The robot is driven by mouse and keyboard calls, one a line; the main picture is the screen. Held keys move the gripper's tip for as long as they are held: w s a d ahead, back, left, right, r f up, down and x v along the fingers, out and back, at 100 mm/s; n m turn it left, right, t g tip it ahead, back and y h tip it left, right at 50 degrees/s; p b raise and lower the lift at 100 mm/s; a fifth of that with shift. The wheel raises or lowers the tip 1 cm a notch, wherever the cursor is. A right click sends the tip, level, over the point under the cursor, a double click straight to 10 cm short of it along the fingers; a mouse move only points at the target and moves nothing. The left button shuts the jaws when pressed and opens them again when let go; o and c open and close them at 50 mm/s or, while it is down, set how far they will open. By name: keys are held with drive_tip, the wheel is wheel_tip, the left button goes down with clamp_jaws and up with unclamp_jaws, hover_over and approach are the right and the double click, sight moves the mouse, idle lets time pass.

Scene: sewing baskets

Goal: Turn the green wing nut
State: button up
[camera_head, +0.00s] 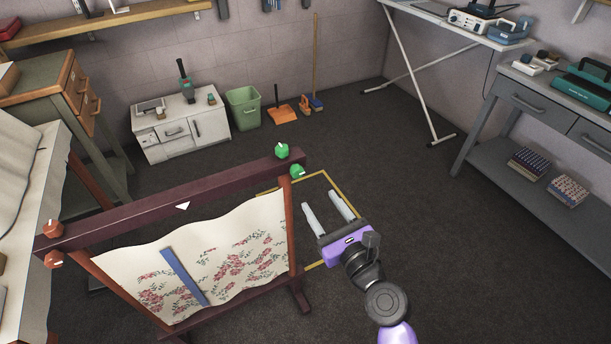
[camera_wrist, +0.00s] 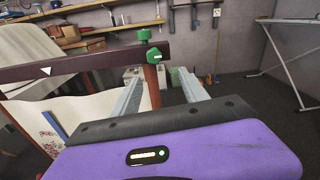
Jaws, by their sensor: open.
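Two green knobs sit at the right end of the dark red top bar (camera_head: 150,211) of a fabric frame. Which is the wing nut I cannot tell. My gripper (camera_head: 318,192) is open and empty, to the right of and below the knobs, apart from both. In the wrist view my fingers (camera_wrist: 160,74) point toward the frame's right post.
Floral fabric (camera_head: 235,262) hangs in the frame with a blue strip (camera_head: 184,275) on it. Orange knobs (camera_head: 54,259) are at the bar's left end. A yellow outline (camera_head: 331,182) marks the floor. Open floor lies right, before a grey workbench (camera_head: 545,110) and ironing board (camera_head: 450,31).

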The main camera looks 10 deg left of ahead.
sight(299, 173)
drive_tip(key=shift+m+y, duration=0.3)
drive_tip(key=shift+m, duration=0.2)
drive_tip(key=x, duration=0.3)
drive_tip(key=r+b+x, duration=0.1)
drive_tip(key=x, duration=0.5)
drive_tip(key=shift+a+r, duration=0.3)
drive_tip(key=shift+a, duration=0.2)
clamp_jaws()
